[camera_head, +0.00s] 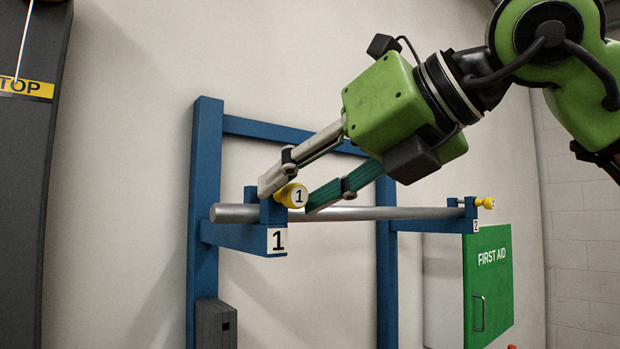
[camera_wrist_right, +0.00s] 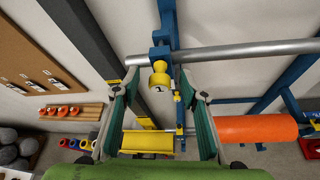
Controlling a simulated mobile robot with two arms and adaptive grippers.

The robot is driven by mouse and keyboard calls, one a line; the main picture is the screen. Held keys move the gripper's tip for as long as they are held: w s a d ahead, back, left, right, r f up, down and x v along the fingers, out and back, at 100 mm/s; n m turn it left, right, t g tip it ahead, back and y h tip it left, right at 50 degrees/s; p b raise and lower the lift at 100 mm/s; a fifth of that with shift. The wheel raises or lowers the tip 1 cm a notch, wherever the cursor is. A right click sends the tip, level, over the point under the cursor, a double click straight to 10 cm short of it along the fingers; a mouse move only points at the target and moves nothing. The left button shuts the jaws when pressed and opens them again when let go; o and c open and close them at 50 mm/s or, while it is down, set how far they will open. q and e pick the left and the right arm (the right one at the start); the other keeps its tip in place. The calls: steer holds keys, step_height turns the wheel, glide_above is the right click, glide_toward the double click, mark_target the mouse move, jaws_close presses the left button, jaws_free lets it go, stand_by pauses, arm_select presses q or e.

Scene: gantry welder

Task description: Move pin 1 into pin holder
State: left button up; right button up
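Pin 1 (camera_head: 292,196) has a yellow round head marked "1". It sits in the blue bracket (camera_head: 232,236) labelled 1, by the end of a grey metal bar (camera_head: 350,213). The pin also shows in the right wrist view (camera_wrist_right: 159,76). My right gripper (camera_head: 288,199) has its fingers spread on either side of the pin head. The wrist view shows gaps between the head and both fingers (camera_wrist_right: 159,80), so it is open and empty. My left gripper is out of view. I cannot clearly identify the pin holder.
A second yellow pin (camera_head: 484,203) sits at the blue bracket labelled 2. A green first aid cabinet (camera_head: 488,285) is at the right. The wrist view shows an orange roll (camera_wrist_right: 255,129) and a wooden rack (camera_wrist_right: 72,112) with red round pieces below.

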jaws_close()
steer(key=c, duration=1)
jaws_free()
steer(key=shift+c, duration=0.2)
steer(key=shift+s+d, duration=0.1)
jaws_close()
steer(key=shift+s+d+b, duration=0.75)
steer(key=shift+s+d, duration=0.25)
steer(key=shift+s, duration=0.3)
steer(key=shift+s+d+b, duration=0.25)
steer(key=shift+s+d, duration=0.3)
steer(key=shift+s, duration=0.25)
steer(key=shift+s+d+b, duration=0.25)
steer(key=shift+s+d, duration=0.3)
steer(key=shift+s, duration=0.2)
steer(key=shift+s, duration=0.1)
